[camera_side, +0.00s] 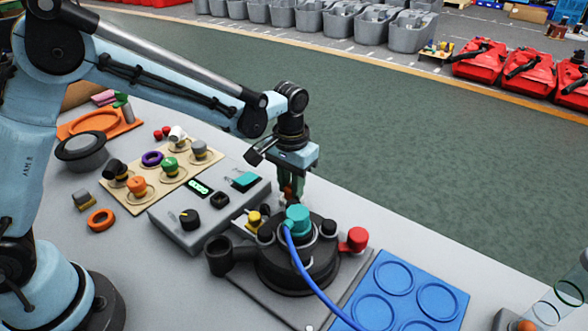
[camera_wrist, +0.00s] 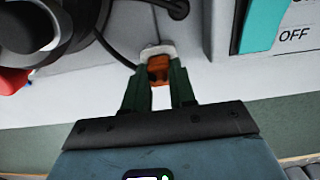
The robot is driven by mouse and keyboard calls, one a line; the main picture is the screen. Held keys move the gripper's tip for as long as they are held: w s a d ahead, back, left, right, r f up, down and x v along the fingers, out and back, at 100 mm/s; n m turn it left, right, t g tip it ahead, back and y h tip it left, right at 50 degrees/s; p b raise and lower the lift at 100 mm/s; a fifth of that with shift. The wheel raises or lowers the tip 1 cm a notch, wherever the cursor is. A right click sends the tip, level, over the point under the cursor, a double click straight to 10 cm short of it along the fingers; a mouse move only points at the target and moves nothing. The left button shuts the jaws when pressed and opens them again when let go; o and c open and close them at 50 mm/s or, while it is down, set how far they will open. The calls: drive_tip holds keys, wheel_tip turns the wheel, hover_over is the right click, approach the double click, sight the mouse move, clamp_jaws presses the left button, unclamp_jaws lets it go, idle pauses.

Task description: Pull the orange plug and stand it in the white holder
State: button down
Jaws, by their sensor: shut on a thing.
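My gripper (camera_side: 289,190) points down just behind the black round tank with the teal cap. Its green fingers are shut on the small orange plug (camera_side: 287,191), which is mostly hidden between them. In the wrist view the plug (camera_wrist: 158,68) sits between the fingertips (camera_wrist: 159,78). A whitish rounded piece (camera_wrist: 157,50) lies right at the plug's far end; I cannot tell whether it is the white holder or a socket, nor whether the plug is seated in it. No other white holder can be made out for certain.
The black tank (camera_side: 290,268) has a teal cap (camera_side: 298,218), a blue hose (camera_side: 312,280) and a red knob (camera_side: 357,239). A grey control box (camera_side: 190,238) stands to its left, a blue tray (camera_side: 408,292) to its right. A board of coloured knobs (camera_side: 150,195) lies farther left.

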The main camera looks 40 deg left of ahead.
drive_tip(key=shift+f, duration=0.3)
drive_tip(key=shift+c, duration=1.8)
unclamp_jaws()
drive_tip(key=shift+r, duration=4.3)
